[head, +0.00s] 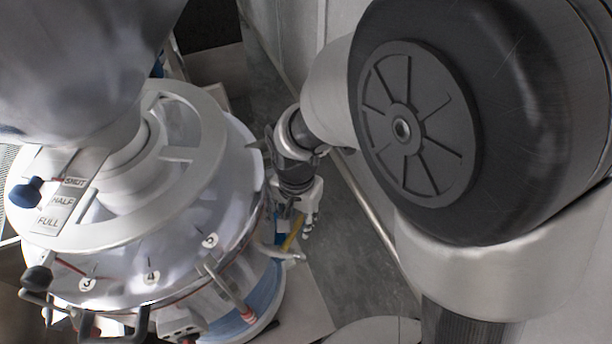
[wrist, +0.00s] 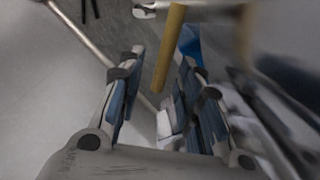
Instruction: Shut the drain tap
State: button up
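A yellow bar, which looks like the drain tap's lever (head: 293,233), is on the right side of the grinder's lower body in the head view. A pale curved spout or pipe (head: 284,254) is just below it. My gripper (head: 297,211) is right above the lever, beside the grinder. In the wrist view my gripper (wrist: 161,62) is open, with blue-grey pads on its two fingers. The yellow lever (wrist: 169,48) shows in the gap between the fingertips, nearer the right finger. I cannot tell whether it touches a finger or how deep it sits.
The large metal grinder body (head: 225,215) fills the left, with numbered marks, clamps and a SHUT/HALF/FULL plate (head: 64,203). A long pale rail (head: 365,215) runs along the wall on the right. Grey floor (head: 345,265) is open between grinder and wall.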

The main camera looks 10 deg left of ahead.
aim_at(298, 223)
notch_tip(298, 223, up, 12)
dwell(0.7)
jog(key=shift+c, duration=0.2)
